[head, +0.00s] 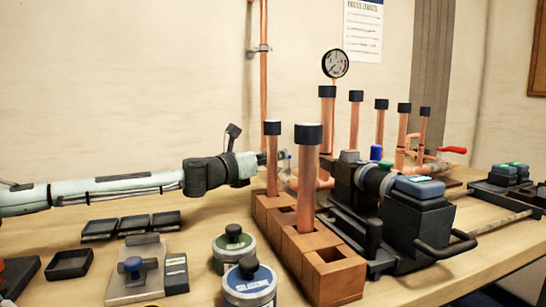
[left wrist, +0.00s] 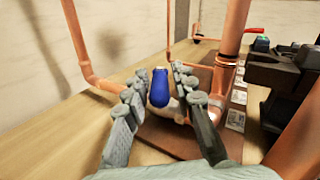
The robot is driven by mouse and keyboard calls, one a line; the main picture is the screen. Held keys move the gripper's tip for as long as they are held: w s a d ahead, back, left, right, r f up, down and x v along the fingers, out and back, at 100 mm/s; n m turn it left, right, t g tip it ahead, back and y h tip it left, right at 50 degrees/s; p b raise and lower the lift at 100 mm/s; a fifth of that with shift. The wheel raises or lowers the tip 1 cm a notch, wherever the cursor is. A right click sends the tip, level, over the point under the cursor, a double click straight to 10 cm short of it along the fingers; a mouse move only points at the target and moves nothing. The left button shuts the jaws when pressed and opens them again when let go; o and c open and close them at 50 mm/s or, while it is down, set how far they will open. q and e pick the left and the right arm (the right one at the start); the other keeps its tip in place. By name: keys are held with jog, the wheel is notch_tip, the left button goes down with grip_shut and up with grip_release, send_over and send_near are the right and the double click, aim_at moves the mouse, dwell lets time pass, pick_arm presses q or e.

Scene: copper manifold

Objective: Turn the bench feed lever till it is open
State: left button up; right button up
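A lever with a blue handle (left wrist: 160,88) sits on the copper pipework low on the bench in the left wrist view. My left gripper (left wrist: 160,76) has its two fingers apart, one on each side of the blue handle. I cannot tell whether either finger touches it. In the head view, my left gripper (head: 263,158) reaches in from the left, its fingertips partly hidden behind an upright copper pipe (head: 272,165). A red lever (head: 452,150) is farther back at the right; it also shows in the left wrist view (left wrist: 253,30). My right gripper is not in view.
A wooden block rack (head: 335,280) holding upright capped pipes stands in front of the gripper. A black vise-like device (head: 415,225) is to its right. A pressure gauge (head: 335,63) rises behind. Two round tins, the front one blue-labelled (head: 250,287), and black trays (head: 69,264) occupy the front left.

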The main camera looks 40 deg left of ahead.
pick_arm(q)
jog(key=shift+o, duration=0.6)
jog(key=shift+r, duration=0.1)
notch_tip(320, 180, up, 10)
jog(key=shift+f, duration=0.1)
